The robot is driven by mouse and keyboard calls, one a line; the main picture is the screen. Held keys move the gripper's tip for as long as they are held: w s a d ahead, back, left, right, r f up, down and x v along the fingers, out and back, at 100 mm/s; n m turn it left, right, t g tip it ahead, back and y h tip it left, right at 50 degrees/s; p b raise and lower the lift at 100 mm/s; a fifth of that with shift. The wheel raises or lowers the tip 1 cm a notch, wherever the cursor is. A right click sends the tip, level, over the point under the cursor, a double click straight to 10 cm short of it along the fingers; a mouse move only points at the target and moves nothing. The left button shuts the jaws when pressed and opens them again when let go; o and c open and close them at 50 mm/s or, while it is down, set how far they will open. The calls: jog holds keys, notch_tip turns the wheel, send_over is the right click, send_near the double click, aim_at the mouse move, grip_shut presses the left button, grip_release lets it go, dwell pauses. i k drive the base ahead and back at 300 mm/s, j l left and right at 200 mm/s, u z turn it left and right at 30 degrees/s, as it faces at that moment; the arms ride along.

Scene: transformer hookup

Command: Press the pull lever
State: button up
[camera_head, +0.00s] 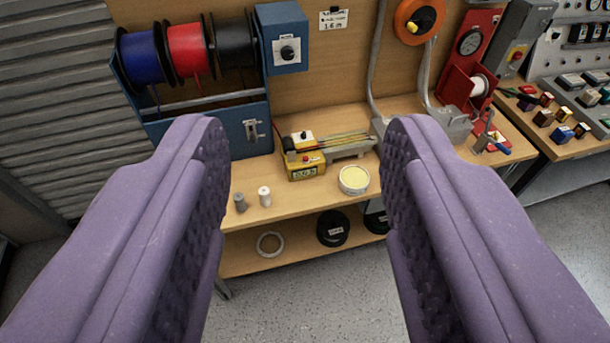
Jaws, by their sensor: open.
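My gripper (304,124) is open, with its two purple padded fingers wide apart and nothing between them. A small grey lever in a pale slotted plate (252,130) sits on the front of the blue wire-spool rack (200,125). It looks like the pull lever, though no label on it can be read. It shows between the fingers, just right of the left fingertip and well beyond it, apart from both fingers. The rack carries blue, red and black wire spools (189,50). A blue box with a black dial (287,51) is mounted above and right of the lever.
A yellow device (306,171), a round tin (354,180) and two small spools (264,196) stand on the wooden bench. Below, a shelf holds coils (333,229). Grey floor is clear in front.

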aim_at(532, 100)
jog(key=i+l+z, duration=0.1)
jog(key=i+l, duration=1.25)
jog(key=l, duration=0.2)
jog(key=i+l, duration=1.35)
jog(key=l+z, duration=0.05)
jog(key=l, duration=0.1)
